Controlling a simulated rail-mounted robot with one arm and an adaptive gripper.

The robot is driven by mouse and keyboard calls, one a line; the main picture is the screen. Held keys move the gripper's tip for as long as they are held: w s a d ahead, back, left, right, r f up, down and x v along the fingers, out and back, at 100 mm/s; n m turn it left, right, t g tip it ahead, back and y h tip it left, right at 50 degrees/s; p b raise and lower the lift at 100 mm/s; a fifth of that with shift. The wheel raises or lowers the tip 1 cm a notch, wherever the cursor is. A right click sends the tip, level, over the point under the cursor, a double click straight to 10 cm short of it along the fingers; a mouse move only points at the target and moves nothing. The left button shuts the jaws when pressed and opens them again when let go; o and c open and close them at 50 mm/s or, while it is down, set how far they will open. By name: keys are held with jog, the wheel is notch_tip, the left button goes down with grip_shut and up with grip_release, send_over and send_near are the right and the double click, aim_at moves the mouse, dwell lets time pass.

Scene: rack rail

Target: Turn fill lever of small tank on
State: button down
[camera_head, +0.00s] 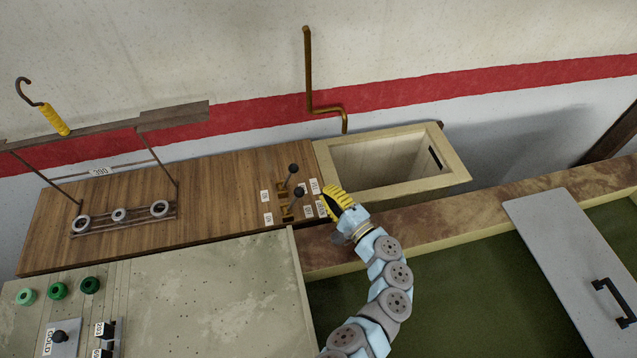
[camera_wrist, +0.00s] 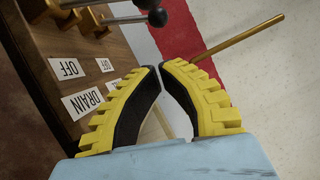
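In the wrist view, a black knob (camera_wrist: 158,18) is above the fingertips, with a DRAIN label (camera_wrist: 86,102) and an OFF label (camera_wrist: 67,69) at left. My gripper (camera_head: 332,196) is just right of the levers, apart from them. In the wrist view its yellow fingers (camera_wrist: 160,67) meet at the tips, with nothing between them.
An open cream tank (camera_head: 455,178) stands behind and right of my gripper, with a brass pipe (camera_head: 309,75) above it. A hook with a yellow grip (camera_head: 54,119) hangs at left. A grey panel with green knobs (camera_head: 57,291) is in front. A grey lid (camera_head: 565,250) lies right.

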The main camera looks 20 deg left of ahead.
aim_at(288, 178)
jog(key=b+x, duration=0.1)
jog(key=x, duration=0.2)
jog(key=b+x, duration=0.1)
jog(key=x, duration=0.2)
jog(key=shift+w+a+f, duration=0.2)
jog(key=shift+w+a, duration=0.1)
jog(key=shift+a, duration=0.05)
jog(key=shift+b+x, duration=0.75)
jog(key=shift+x, duration=0.35)
jog(key=shift+r, duration=0.2)
jog(key=shift+d, duration=0.1)
